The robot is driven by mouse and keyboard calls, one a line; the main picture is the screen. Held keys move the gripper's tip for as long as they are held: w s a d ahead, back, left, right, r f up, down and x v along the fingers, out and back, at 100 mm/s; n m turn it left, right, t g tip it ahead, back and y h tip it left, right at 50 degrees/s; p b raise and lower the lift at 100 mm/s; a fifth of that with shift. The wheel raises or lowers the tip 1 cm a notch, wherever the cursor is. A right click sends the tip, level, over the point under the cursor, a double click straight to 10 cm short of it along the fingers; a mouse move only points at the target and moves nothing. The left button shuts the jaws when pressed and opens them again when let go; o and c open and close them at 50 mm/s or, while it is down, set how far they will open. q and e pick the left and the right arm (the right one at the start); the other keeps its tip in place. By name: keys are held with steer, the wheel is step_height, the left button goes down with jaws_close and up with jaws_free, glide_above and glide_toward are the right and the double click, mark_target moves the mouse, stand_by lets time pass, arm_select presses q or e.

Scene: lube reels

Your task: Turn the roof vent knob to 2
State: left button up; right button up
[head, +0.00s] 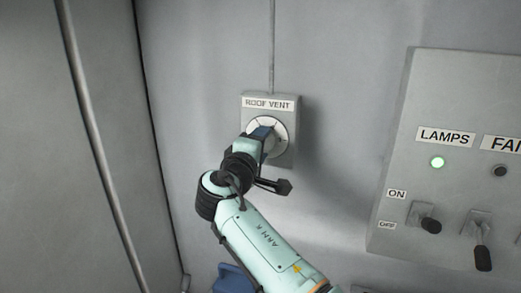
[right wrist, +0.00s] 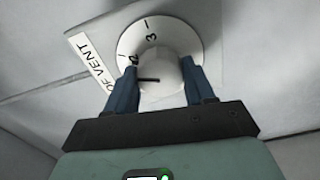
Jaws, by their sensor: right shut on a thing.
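The roof vent box (head: 287,158) is on the wall in the head view, under a ROOF VENT label (head: 268,104). Its white round dial (head: 281,133) is partly hidden by my right gripper (head: 264,134). In the right wrist view, my right gripper (right wrist: 163,82) is shut on the pale knob (right wrist: 168,72) at the dial's middle, one blue finger on each side. The 3 (right wrist: 152,35) shows above. The other marks are hidden. My left gripper is out of view.
A switch panel (head: 390,150) on the right carries a LAMPS label, a lit green light (head: 438,162) and toggle switches (head: 425,218). A vertical pipe (head: 85,110) runs down on the left. A blue thing (head: 233,278) shows partly at the bottom.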

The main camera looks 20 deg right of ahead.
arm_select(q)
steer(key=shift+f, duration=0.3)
arm_select(e)
steer(key=shift+m, duration=0.7)
arm_select(q)
steer(key=shift+b, duration=0.3)
arm_select(e)
steer(key=o, duration=1)
steer(key=shift+o, duration=0.2)
arm_select(q)
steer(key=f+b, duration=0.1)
steer(key=b, duration=0.1)
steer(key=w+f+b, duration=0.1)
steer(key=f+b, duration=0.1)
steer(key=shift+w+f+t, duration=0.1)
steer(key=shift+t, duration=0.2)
arm_select(e)
steer(key=v, duration=1.3)
steer(key=shift+s, duration=0.2)
steer(key=shift+a, duration=0.15)
